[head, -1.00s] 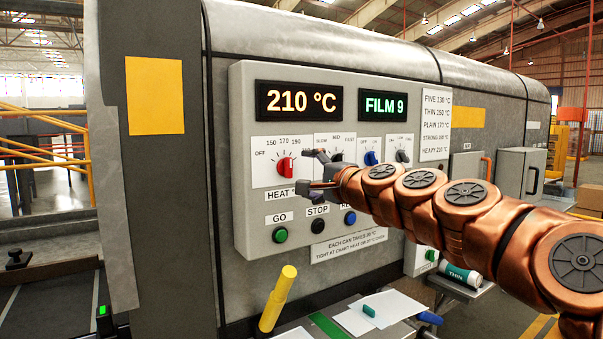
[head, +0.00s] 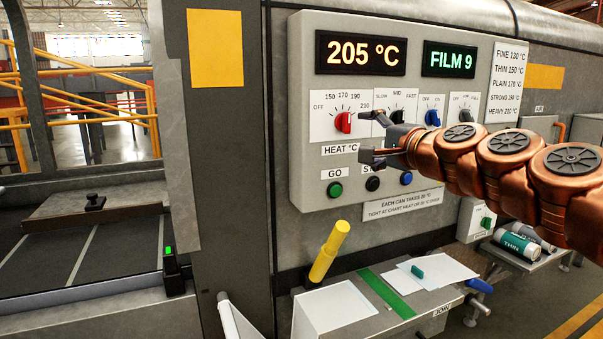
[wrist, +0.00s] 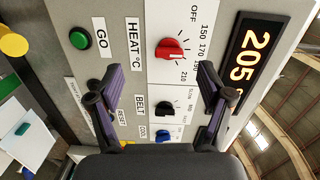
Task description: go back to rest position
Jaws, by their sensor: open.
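My gripper (head: 368,136) is open and empty, held in front of the control panel (head: 302,80) just right of the red HEAT knob (head: 343,122). My arm reaches in from the right and hides part of the panel's lower right. In the wrist view the open fingers (wrist: 148,86) frame the panel's labels, with the red knob (wrist: 170,49) beyond them and the green GO button (wrist: 80,40) at upper left. Nothing is between the fingers. The heat display (head: 361,54) reads 205 °C, and the other display (head: 449,60) reads FILM 9.
A yellow-handled post (head: 329,252) rises below the panel. A side table holds white sheets (head: 335,306), a green strip (head: 385,294) and a small green piece (head: 417,272). A THIN roll (head: 516,244) lies at right. A dark conveyor (head: 50,275) runs at left.

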